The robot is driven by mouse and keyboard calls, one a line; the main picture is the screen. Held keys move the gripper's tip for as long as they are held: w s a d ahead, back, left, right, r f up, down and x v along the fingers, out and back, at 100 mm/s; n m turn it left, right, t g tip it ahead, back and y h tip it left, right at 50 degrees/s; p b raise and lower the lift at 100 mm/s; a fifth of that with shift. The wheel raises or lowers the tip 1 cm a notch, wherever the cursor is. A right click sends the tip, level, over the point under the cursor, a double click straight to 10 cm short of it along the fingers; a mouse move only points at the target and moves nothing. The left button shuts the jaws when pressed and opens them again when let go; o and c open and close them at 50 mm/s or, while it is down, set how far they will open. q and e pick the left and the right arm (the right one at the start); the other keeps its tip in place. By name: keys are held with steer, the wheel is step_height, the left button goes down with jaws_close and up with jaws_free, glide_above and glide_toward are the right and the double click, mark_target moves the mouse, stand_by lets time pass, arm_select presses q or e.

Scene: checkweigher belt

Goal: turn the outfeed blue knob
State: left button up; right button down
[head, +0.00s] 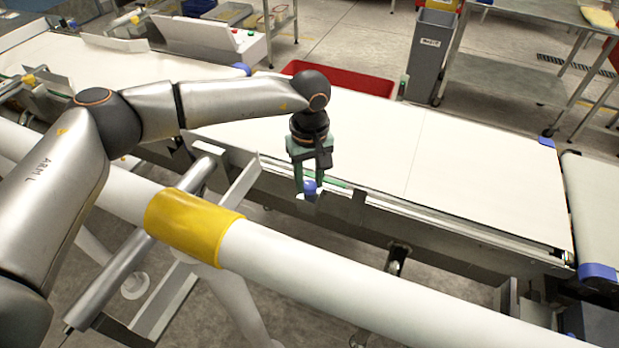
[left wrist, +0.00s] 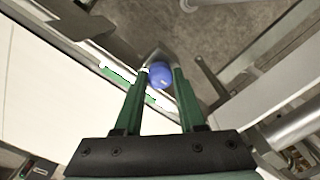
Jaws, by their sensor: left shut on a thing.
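The blue knob (head: 310,187) is on the near side of the white belt, at the middle of the head view. It also shows in the left wrist view (left wrist: 161,75), round and blue, between the fingertips. My left gripper (head: 308,190) reaches down over the belt's near edge, and its green fingers are shut on the knob. In the left wrist view the two fingers (left wrist: 160,84) stand on either side of it. The knob's mount is mostly hidden by the fingers. My right gripper is in neither view.
The white belt (head: 440,150) runs across behind the knob. A thick white pipe with a yellow sleeve (head: 190,225) crosses in front. A red bin (head: 340,80) and a grey bin (head: 432,55) stand beyond the belt. Metal brackets (head: 225,190) sit left of the knob.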

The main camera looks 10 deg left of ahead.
arm_select(q)
jaws_close()
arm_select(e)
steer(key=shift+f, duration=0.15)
arm_select(q)
steer(key=shift+f+n+b, duration=0.1)
steer(key=shift+n+b, duration=0.6)
steer(key=shift+n, duration=0.4)
steer(key=n+b, duration=0.1)
steer(key=n, duration=0.2)
steer(key=shift+n+b, duration=0.5)
steer(key=shift+n, duration=0.8)
steer(key=shift+n+b, duration=0.3)
steer(key=shift+n, duration=0.1)
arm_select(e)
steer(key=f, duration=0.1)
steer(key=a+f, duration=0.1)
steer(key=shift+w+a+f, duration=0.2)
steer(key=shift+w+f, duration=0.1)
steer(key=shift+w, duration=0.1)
